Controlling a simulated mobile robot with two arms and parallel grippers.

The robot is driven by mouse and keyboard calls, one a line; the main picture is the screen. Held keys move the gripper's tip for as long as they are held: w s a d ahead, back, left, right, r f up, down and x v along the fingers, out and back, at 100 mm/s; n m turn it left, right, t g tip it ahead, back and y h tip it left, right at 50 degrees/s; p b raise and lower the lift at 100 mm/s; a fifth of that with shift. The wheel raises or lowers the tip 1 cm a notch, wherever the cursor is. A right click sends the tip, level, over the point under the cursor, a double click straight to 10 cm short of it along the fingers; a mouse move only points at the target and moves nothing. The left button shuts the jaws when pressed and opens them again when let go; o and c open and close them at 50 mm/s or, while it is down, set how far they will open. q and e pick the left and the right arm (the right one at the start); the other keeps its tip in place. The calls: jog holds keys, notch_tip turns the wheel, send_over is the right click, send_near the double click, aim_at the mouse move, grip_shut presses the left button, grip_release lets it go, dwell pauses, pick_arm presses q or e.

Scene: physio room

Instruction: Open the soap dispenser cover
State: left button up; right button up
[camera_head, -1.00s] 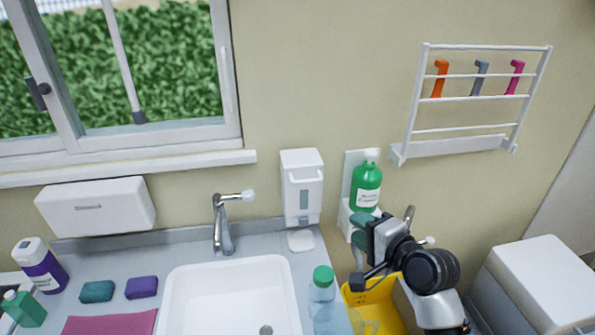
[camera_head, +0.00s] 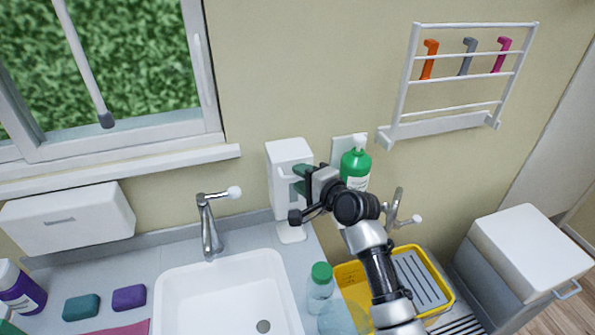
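The white soap dispenser (camera_head: 285,154) is fixed to the wall, right of the faucet. Its cover looks closed, and its lower front is partly hidden by my gripper. My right gripper (camera_head: 301,180) is at the dispenser's front right, with its teal fingertips apart, one above the other, around the height of the cover's front lip. I cannot tell whether they touch it. My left gripper is out of view.
A green pump bottle (camera_head: 355,166) on a wall holder is close behind my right gripper. Below are a green-capped bottle (camera_head: 320,288), a yellow tray (camera_head: 441,284) and the white sink (camera_head: 214,292). A faucet (camera_head: 209,228) stands left of the dispenser.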

jog(key=shift+x, duration=0.8)
grip_shut()
